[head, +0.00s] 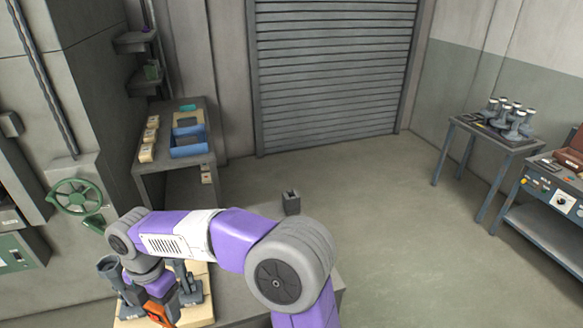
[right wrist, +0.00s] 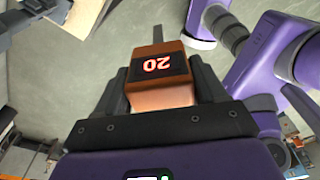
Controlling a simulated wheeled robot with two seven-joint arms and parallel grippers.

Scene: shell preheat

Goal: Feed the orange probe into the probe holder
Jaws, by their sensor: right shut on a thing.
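The orange probe (right wrist: 158,88) has a boxy body with a dark display reading 20, upside down in the right wrist view. A thin grey strip (right wrist: 158,35) extends from its far end. My right gripper (right wrist: 160,78) is shut on the body, with a dark finger on each side. In the head view the probe (head: 157,313) shows low at the left, under my right arm, over a pale wooden board (head: 200,313). Dark grey upright parts (head: 189,280) stand beside it. I cannot tell which part is the probe holder. My left gripper is not in view.
A dark grey cup-like piece (head: 109,268) is close to the gripper's left. A small dark block (head: 291,203) stands beyond my arm. A side table (head: 176,162) with blue trays is behind, a green handwheel (head: 77,197) at left. The middle floor is clear.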

